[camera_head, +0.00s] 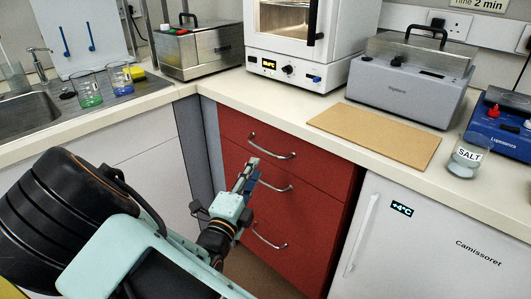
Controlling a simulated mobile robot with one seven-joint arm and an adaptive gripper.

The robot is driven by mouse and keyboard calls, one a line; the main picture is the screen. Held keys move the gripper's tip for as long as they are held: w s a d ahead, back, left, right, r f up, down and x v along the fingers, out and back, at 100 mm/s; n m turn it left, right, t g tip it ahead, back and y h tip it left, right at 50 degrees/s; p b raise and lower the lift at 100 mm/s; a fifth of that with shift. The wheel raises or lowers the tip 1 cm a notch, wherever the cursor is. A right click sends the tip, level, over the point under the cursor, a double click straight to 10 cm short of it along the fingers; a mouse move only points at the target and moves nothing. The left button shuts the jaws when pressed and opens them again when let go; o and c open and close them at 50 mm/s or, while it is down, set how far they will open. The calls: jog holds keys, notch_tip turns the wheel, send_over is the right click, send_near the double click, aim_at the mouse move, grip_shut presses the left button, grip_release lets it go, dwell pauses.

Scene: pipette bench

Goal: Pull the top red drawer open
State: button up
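The red drawer unit has drawers stacked under the counter. The top red drawer (310,168) is shut, with a curved metal handle (276,155) on its front. My gripper (252,172) is in front of the drawer fronts, its fingers pointing up toward the left end of the top handle. The fingertips show just below that end; I cannot tell whether they touch it. The finger gap is too small and side-on to tell open from shut. Two lower drawers have similar handles (278,187) and (270,243). My gripper hides part of their left side.
The counter (290,114) overhangs the drawers. A white fridge (430,235) stands right of them, and white cabinet fronts (150,175) stand left. A little floor shows below the drawers.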

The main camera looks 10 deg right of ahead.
aim_at(265, 151)
jog(key=b+x, duration=0.2)
jog(key=x, duration=0.7)
jog(key=shift+d+b, duration=0.1)
jog(key=shift+b, duration=0.25)
jog(key=shift+c, duration=0.2)
grip_shut()
